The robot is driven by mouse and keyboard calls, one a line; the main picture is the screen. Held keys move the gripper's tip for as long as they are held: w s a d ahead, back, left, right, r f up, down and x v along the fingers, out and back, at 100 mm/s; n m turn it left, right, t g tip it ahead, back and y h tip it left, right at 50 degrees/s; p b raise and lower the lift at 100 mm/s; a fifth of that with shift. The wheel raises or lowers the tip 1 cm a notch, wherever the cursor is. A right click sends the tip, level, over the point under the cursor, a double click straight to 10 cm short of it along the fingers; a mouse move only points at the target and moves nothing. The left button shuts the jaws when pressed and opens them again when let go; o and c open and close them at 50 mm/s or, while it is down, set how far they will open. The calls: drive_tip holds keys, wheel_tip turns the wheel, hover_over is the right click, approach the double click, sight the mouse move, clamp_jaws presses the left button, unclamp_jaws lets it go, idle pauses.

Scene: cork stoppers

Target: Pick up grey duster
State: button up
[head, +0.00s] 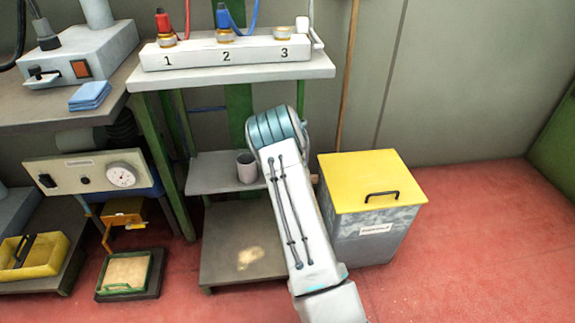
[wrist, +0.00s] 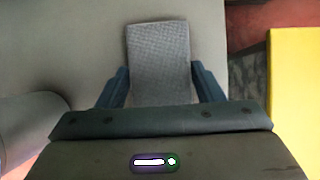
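The grey duster (wrist: 158,45) is a woven, roughly rectangular pad on a grey surface in the wrist view. My gripper (wrist: 158,72) is over its near part, with one blue finger along each side of it. The fingers are spread about as wide as the duster, with only a thin gap visible at each side. The duster's near end is hidden by my gripper body. In the head view, my arm hides both the duster and the gripper.
A grey mug (head: 246,167) stands on the small shelf (head: 208,178) left of my arm. A bin with a yellow lid (head: 360,180) is close on the right. The bench with numbered posts (head: 235,75) overhangs behind. Red floor at right is clear.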

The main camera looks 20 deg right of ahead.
drive_tip(key=shift+c, duration=1.3)
drive_tip(key=shift+r, duration=0.1)
drive_tip(key=shift+r, duration=0.3)
wheel_tip(320, 180, up, 4)
drive_tip(key=shift+r+p, duration=0.25)
drive_tip(key=shift+p, duration=0.9)
drive_tip(key=s+d+r+p, duration=0.2)
drive_tip(key=s+d+r, duration=0.4)
drive_tip(key=s+d, duration=0.2)
drive_tip(key=shift+s, duration=0.25)
drive_tip(key=shift+r, duration=0.1)
